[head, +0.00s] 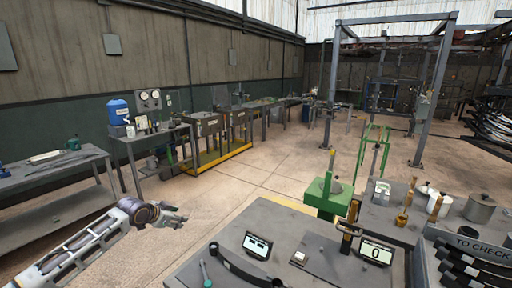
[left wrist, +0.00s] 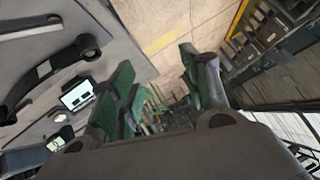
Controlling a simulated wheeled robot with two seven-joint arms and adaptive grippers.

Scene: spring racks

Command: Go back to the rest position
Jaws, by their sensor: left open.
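My left gripper (head: 174,217) is in the head view at the lower left, at the end of my left arm. It is held out over the bare floor, left of the near grey table (head: 190,272). It is empty. In the left wrist view its two green-padded fingers (left wrist: 160,85) stand apart with nothing between them. My right gripper is in neither view.
A grey workbench (head: 60,176) stands at the left. A green stand (head: 326,198) is beyond the table. Open floor (head: 225,195) lies between.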

